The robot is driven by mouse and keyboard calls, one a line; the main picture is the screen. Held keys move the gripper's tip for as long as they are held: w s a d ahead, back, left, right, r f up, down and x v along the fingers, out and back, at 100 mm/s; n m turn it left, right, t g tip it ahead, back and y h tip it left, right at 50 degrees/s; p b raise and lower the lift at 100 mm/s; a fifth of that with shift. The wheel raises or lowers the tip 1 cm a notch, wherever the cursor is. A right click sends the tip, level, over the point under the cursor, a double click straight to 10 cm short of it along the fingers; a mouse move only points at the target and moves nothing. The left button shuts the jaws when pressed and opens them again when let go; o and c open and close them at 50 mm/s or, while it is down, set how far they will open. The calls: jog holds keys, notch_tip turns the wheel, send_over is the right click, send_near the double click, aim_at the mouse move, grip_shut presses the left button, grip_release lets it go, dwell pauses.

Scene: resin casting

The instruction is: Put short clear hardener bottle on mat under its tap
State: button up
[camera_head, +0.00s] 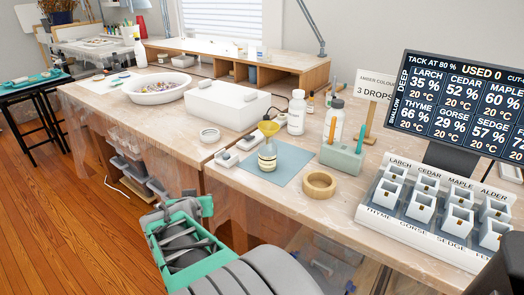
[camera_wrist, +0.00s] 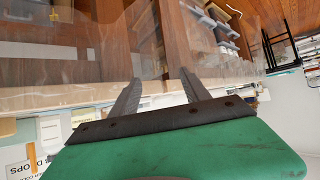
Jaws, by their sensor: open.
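A blue-grey mat (camera_head: 292,163) lies on the bench. A short clear bottle or jar (camera_head: 267,161) with a pale label stands upright on it, with a yellow funnel-like piece (camera_head: 268,128) at its top. A white-capped bottle (camera_head: 296,115) and a dark-capped bottle (camera_head: 334,119) stand behind the mat. I cannot tell which is the hardener bottle, and no tap is clearly visible. My gripper (camera_head: 201,204) is in front of the bench edge, left of and below the mat. In the wrist view my gripper (camera_wrist: 162,82) has its fingers apart with nothing between them.
A wooden ring (camera_head: 319,184) and a green block holding pens (camera_head: 342,157) stand right of the mat. Small white pieces (camera_head: 226,158) lie left of it. A white box (camera_head: 221,106), a basin (camera_head: 160,87), a rack of white cups (camera_head: 437,218) and a screen (camera_head: 460,105) fill the bench.

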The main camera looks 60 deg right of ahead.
jog(key=s+d+r+m+h, duration=0.3)
jog(key=s+d+r+h, duration=0.15)
jog(key=d, duration=0.45)
jog(key=m+g+h+p, duration=0.1)
jog(key=g+h, duration=0.1)
jog(key=h, duration=0.2)
send_near(267, 141)
jog(key=x, duration=0.4)
jog(key=shift+w, duration=0.3)
jog(key=x, duration=0.7)
jog(key=shift+s+d+f, duration=0.1)
jog(key=shift+s+d, duration=0.1)
jog(key=shift+d, duration=0.15)
jog(key=shift+c, duration=0.3)
grip_shut()
